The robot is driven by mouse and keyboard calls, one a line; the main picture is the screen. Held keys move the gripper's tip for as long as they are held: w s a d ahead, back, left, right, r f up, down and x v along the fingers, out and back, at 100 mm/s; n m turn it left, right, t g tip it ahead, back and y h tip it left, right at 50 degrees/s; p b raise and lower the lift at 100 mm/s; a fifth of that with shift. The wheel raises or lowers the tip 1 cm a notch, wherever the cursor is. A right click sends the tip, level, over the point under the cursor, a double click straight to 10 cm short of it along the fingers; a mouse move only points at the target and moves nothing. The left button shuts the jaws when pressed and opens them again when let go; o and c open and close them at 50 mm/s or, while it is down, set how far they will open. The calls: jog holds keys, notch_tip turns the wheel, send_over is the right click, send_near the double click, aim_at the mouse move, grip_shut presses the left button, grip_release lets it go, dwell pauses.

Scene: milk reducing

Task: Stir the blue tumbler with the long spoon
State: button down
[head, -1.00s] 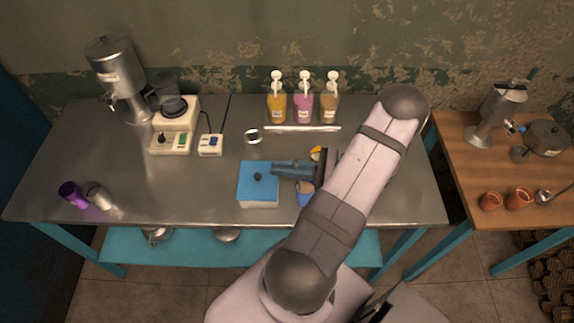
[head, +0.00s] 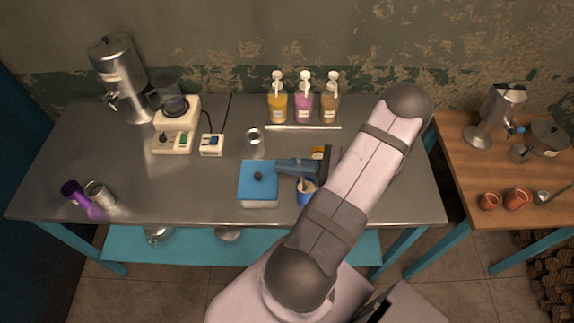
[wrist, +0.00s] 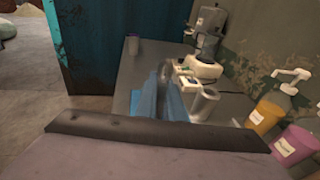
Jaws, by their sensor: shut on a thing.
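The blue tumbler (head: 305,198) stands on the steel counter, just below my gripper in the head view. Light brown liquid shows at its mouth, and a thin part, likely of the long spoon (head: 301,184), shows there. My gripper (head: 279,166) has blue fingers pointing left, above and behind the tumbler. In the wrist view my gripper (wrist: 165,85) is closed around a blurred grey piece, which I take to be the spoon's handle. Most of the spoon is hidden. The tumbler cannot be made out in the wrist view.
A blue-lidded box (head: 258,192) stands close left of the tumbler. A steel cup (head: 255,143) stands behind it. Pump bottles (head: 303,107) line the back. A purple cup (head: 74,192) and another steel cup (head: 99,195) are at far left. The left-middle counter is clear.

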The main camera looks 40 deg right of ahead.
jog(key=shift+w+a+r+p, duration=0.15)
jog(key=shift+r+p, duration=0.85)
jog(key=shift+r, duration=0.35)
jog(key=shift+w+a+r+p, duration=0.1)
jog(key=shift+a+r+p, duration=0.05)
jog(key=shift+r+p, duration=1.05)
jog(key=shift+r, duration=0.15)
jog(key=shift+r+p, duration=1.05)
jog(key=shift+r, duration=1.45)
